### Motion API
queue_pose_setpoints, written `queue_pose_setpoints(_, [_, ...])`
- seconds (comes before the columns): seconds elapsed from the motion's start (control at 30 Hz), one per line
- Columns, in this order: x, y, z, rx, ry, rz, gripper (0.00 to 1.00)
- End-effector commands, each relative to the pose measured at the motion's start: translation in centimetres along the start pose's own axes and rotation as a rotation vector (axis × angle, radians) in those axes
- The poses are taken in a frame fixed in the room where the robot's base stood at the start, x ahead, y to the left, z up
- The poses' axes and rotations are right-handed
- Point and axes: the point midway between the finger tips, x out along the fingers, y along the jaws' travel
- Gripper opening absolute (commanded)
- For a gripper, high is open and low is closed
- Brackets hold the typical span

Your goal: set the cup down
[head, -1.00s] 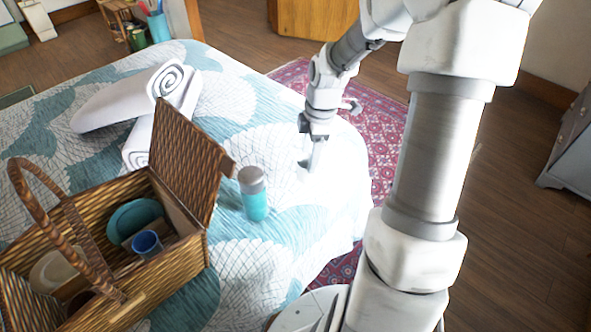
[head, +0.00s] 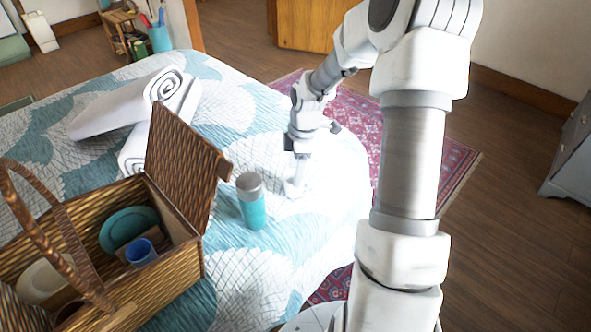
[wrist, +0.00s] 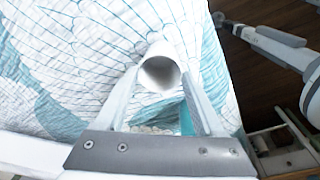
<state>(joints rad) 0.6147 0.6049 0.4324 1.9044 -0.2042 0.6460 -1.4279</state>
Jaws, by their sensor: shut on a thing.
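A white cup (wrist: 160,72) shows in the wrist view, its round open mouth facing the camera. My gripper (wrist: 160,84) has one finger on each side of the cup and is shut on it. In the head view my gripper (head: 295,188) is low over the near right part of the bed, just right of the teal bottle. The cup is hard to tell from the pale bedspread there. I cannot tell whether its base touches the bed.
A teal bottle with a grey cap (head: 251,203) stands on the bed (head: 245,280). An open wicker basket (head: 150,290) holds a blue cup (head: 141,252) and teal plate (head: 128,226). Rolled white towels (head: 130,105) lie behind. Bedspread right of the bottle is clear.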

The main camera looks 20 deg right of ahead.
Motion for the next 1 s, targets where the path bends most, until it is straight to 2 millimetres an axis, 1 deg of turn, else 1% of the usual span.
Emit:
queue_pose_setpoints(0.07, [0.3,0.0,0.1,0.000,0.000,-0.001,0.12])
queue_pose_setpoints(0.1, [0.2,0.0,0.1,0.000,0.000,-0.001,0.78])
queue_pose_setpoints(0.17, [0.2,0.0,0.1,0.000,0.000,-0.001,0.88])
queue_pose_setpoints(0.2, [0.2,0.0,0.1,0.000,0.000,0.000,0.95])
queue_pose_setpoints(0.23, [0.2,0.0,0.1,0.000,0.000,-0.001,1.00])
queue_pose_setpoints(0.47, [0.1,0.0,0.0,0.000,0.000,0.000,1.00])
queue_pose_setpoints(0.57, [-0.5,0.0,0.0,0.001,0.000,0.001,1.00])
queue_pose_setpoints(0.67, [-2.0,0.1,0.1,0.002,-0.001,0.003,1.00])
queue_pose_setpoints(0.9, [-7.4,0.1,0.1,0.002,-0.002,0.005,1.00])
queue_pose_setpoints(1.0, [-9.3,0.1,0.0,0.001,-0.001,0.004,1.00])
